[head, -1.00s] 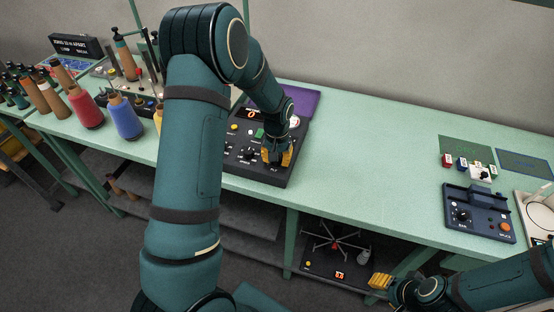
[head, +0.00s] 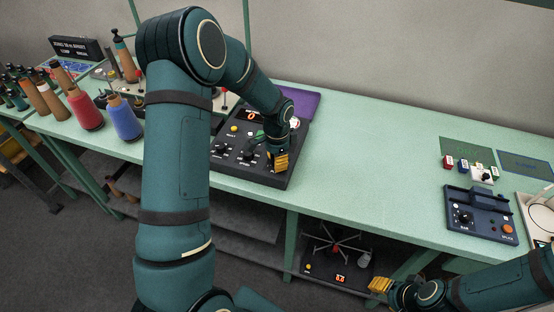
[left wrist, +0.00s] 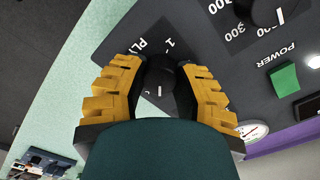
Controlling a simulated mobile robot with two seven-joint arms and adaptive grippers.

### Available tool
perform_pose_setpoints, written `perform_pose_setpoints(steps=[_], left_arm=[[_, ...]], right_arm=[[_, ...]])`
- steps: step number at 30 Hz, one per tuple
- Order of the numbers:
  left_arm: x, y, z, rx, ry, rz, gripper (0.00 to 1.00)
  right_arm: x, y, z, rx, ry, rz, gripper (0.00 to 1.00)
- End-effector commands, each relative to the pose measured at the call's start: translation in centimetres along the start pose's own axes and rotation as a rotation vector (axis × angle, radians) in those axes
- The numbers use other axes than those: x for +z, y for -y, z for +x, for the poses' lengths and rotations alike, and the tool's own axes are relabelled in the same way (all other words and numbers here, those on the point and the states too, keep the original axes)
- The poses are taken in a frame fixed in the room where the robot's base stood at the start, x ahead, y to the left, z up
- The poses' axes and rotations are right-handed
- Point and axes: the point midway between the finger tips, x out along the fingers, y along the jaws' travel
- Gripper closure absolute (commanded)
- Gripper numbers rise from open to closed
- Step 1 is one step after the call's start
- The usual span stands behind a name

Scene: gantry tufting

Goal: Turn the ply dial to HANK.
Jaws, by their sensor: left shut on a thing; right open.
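The ply dial (left wrist: 160,78) is a black knob on the dark control panel (head: 240,172), in the middle of the left wrist view. The "PLY" lettering and a "1" show beside it; a HANK mark is not readable. A short white line shows on the knob. My left gripper (head: 280,162) has yellow fingers, and they are shut on the ply dial from both sides (left wrist: 160,92). In the head view the gripper hides the dial. My right gripper (head: 380,285) is open and empty, low in front of the table.
Other knobs and a green power switch (left wrist: 284,79) sit on the same panel. A round gauge (left wrist: 253,131) is close to one finger. Yarn cones (head: 124,118) stand to the left. A blue control box (head: 480,214) stands at the right; the bench between is clear.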

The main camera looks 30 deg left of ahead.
Motion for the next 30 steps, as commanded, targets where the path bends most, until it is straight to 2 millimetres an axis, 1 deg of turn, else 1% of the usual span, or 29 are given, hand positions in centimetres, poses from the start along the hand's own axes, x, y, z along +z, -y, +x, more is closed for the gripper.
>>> perform_pose_setpoints(steps=[6,12,19,30], left_arm=[[0.08,-0.04,0.07,0.002,0.002,0.154,1.00],[0.05,-0.06,0.07,0.002,0.001,0.246,1.00],[0.05,-0.06,0.09,0.002,0.002,0.297,1.00],[0.05,-0.07,0.11,0.002,0.002,0.306,1.00]], right_arm=[[-0.03,0.08,-0.24,-0.001,0.000,0.000,0.53],[-0.04,0.12,-0.38,-0.001,0.000,0.000,0.53],[-0.05,0.14,-0.45,-0.001,0.000,0.000,0.53],[-0.05,0.14,-0.45,-0.001,0.000,0.000,0.53]])
